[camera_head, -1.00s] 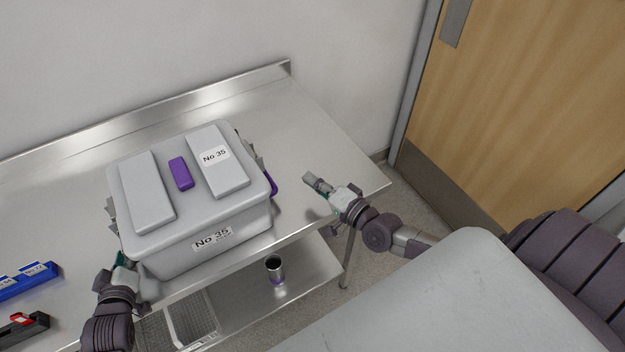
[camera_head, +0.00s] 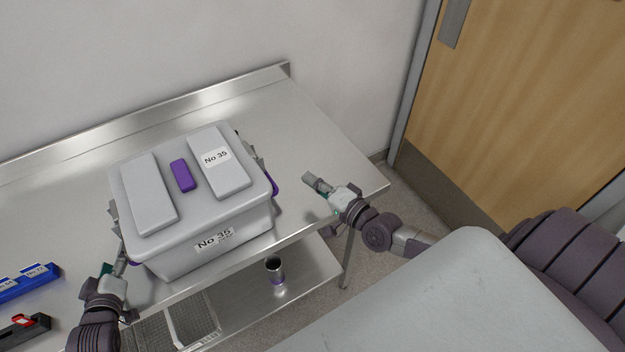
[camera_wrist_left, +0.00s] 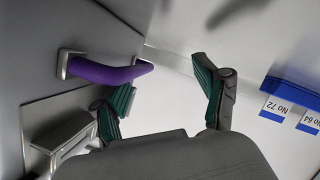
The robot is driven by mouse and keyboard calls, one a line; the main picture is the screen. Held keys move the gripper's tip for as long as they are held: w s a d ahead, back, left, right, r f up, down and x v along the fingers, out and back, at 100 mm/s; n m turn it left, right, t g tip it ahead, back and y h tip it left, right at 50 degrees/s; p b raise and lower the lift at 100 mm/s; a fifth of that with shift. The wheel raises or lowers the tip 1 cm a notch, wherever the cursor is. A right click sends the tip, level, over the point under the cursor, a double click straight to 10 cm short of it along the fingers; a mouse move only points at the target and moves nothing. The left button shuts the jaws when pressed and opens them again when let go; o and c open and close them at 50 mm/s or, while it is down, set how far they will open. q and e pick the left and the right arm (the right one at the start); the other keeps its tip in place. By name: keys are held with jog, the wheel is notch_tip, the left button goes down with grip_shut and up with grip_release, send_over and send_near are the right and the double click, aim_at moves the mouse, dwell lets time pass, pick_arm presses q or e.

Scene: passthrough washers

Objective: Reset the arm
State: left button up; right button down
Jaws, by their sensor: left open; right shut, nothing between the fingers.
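My left gripper (camera_head: 118,270) is at the front left corner of the grey lidded box (camera_head: 160,262) labelled No 35. In the left wrist view its two green-padded fingers (camera_wrist_left: 165,98) are spread apart with nothing between them. The box's purple side handle (camera_wrist_left: 105,72) lies just beyond the upper left finger and is not gripped. My right gripper (camera_head: 318,183) is shut and empty, over the right end of the steel table (camera_head: 310,130), to the right of the box and apart from it.
A blue labelled holder (camera_head: 28,283) and a black holder with a red part (camera_head: 25,328) are at the table's left. A lower shelf holds a dark-mouthed cup (camera_head: 275,268) and a wire basket (camera_head: 185,322). The table's back right is clear.

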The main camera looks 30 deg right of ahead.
pick_arm(q)
jog(key=shift+a, duration=2.1)
jog(key=shift+f, duration=0.1)
